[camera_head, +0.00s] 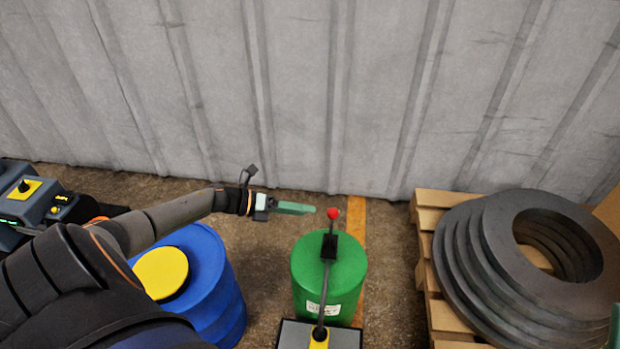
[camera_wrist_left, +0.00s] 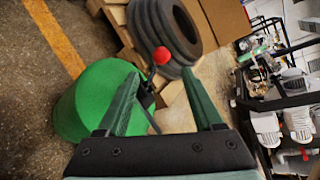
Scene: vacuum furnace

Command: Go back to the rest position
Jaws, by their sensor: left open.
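My left gripper (camera_head: 312,210) reaches in from the left in the head view. Its tip is just left of a red ball knob (camera_head: 333,214) on a dark lever (camera_head: 326,275). In the left wrist view, the gripper (camera_wrist_left: 160,95) has its two green fingers spread apart. The red knob (camera_wrist_left: 162,55) shows beyond the fingertips, with nothing held between them. The lever rises from a grey box with a yellow base piece (camera_head: 319,340) at the bottom of the head view.
A green drum (camera_head: 347,280) stands behind the lever. A blue drum with a yellow lid (camera_head: 161,273) is under my left arm. A wooden pallet (camera_head: 425,220) with stacked grey rings (camera_head: 500,250) is at right. A grey corrugated wall (camera_head: 300,100) closes the back. A control panel (camera_head: 30,205) is at left.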

